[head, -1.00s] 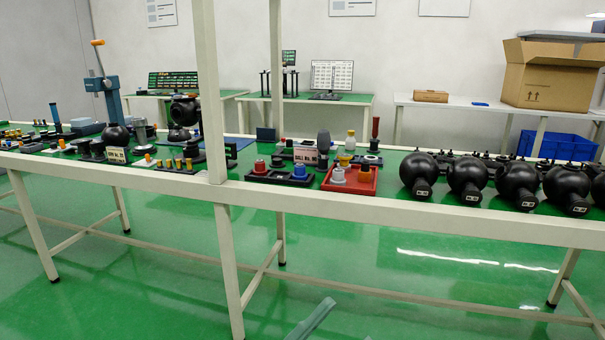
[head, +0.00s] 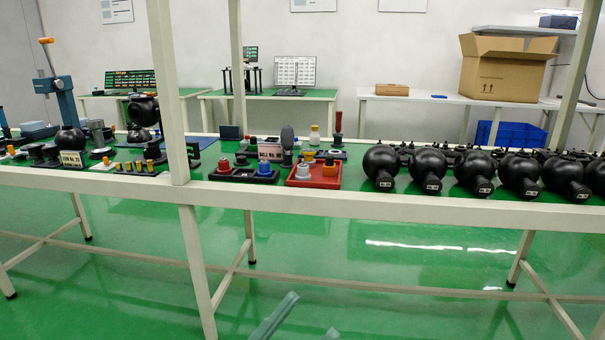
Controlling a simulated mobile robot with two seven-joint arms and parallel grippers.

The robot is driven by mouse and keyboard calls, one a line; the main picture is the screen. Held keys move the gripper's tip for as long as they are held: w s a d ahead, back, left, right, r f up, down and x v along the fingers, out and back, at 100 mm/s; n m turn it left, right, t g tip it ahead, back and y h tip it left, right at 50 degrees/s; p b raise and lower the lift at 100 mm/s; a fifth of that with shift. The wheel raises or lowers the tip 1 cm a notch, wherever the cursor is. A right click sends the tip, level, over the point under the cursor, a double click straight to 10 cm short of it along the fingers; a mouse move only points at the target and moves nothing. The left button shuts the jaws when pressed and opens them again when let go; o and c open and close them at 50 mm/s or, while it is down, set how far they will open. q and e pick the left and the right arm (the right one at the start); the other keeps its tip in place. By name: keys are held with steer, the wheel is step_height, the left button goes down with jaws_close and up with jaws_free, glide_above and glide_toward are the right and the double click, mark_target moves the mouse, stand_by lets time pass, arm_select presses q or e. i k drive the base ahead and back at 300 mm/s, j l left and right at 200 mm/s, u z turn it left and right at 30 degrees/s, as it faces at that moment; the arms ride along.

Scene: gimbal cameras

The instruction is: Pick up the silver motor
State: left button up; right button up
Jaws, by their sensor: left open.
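I cannot tell for sure which piece is the silver motor. A small light-grey cylindrical piece (head: 303,171) stands in the red tray (head: 314,184) on the long bench, and a grey cylinder (head: 96,130) stands among the parts at the left. My left gripper (head: 311,315) shows at the bottom edge as two pale translucent fingertips set apart. It is open, with nothing seen between the tips, and is low in front of the bench, well short of the parts. My right gripper is not in view.
The bench's pale front rail (head: 400,207) and an upright post (head: 168,90) stand between me and the parts. A black tray (head: 243,179) sits left of the red one. Several black spherical housings (head: 382,162) line the right. A cardboard box (head: 503,70) stands behind.

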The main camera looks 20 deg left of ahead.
mark_target(302, 175)
steer(key=i+j+u, duration=0.2)
steer(key=i+j, duration=0.5)
steer(key=j, duration=0.3)
steer(key=i+j+u, duration=0.25)
steer(key=i+j, duration=0.5)
steer(key=j, duration=0.1)
